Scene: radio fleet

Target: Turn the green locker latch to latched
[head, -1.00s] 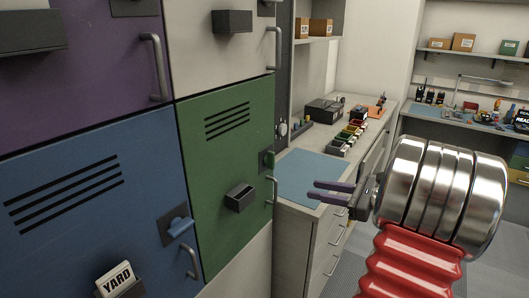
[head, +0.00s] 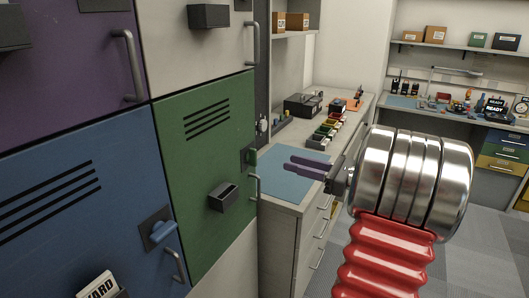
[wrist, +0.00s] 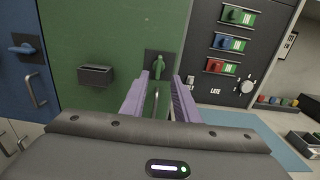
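The green locker door (head: 207,185) stands left of the middle in the head view. Its latch (head: 249,158), a green handle on a dark plate, is at the door's right edge, above a grey pull handle. In the wrist view the latch (wrist: 160,66) is straight ahead, and its handle looks about upright. My gripper (head: 288,165) is open and empty, its purple fingers pointing left toward the latch, apart from it. In the wrist view the fingertips of my gripper (wrist: 161,77) lie on either side of the latch in the picture.
A blue locker (head: 85,210) with a blue latch (head: 158,233) is to the left. A black card pocket (head: 223,197) juts from the green door. A counter with a blue mat (head: 290,175) lies behind my gripper. Open floor (head: 480,240) is at right.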

